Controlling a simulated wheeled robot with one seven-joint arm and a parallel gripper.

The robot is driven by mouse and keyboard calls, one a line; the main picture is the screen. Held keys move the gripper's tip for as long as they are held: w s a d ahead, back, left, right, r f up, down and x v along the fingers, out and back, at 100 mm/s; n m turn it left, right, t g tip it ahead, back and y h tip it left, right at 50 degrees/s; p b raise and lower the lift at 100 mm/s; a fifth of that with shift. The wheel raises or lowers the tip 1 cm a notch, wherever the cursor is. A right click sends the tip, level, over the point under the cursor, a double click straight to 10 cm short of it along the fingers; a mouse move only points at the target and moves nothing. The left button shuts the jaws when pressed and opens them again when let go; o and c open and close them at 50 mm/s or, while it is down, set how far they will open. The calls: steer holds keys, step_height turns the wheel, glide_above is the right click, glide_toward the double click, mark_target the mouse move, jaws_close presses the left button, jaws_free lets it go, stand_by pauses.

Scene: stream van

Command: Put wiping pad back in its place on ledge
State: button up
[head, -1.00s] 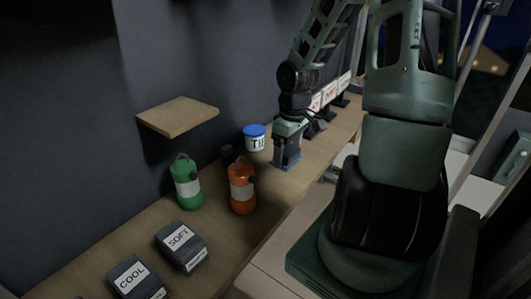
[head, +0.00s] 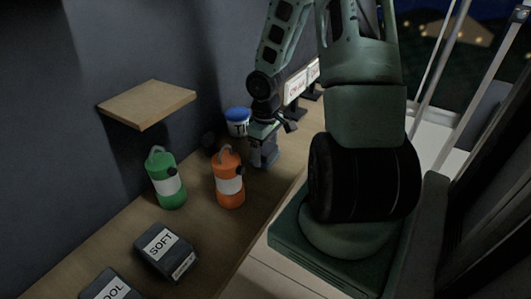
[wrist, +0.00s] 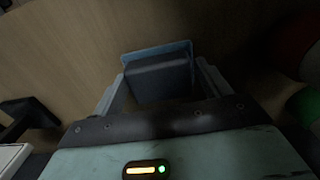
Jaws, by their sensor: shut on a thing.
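My gripper (head: 264,150) is shut on the wiping pad and holds it upright above the counter, right of the orange bottle. In the wrist view the pad (wrist: 158,80) is a dark grey block with a blue face, between the two fingers. In the head view it is mostly hidden by the gripper. A bare wooden ledge (head: 147,103) juts from the dark wall to the left, higher than the bottles. Its top looks empty.
A blue-lidded tub (head: 237,121) stands behind the gripper. Dark boxes labelled SOFT (head: 165,250) and COOL (head: 112,287) lie in front. Small signs (head: 296,86) stand at the back.

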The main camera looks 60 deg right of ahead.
mark_target(266, 148)
steer(key=shift+f, duration=0.3)
steer(key=o, duration=1)
steer(key=shift+c, duration=0.2)
step_height(266, 148, up, 12)
steer(key=p, duration=0.3)
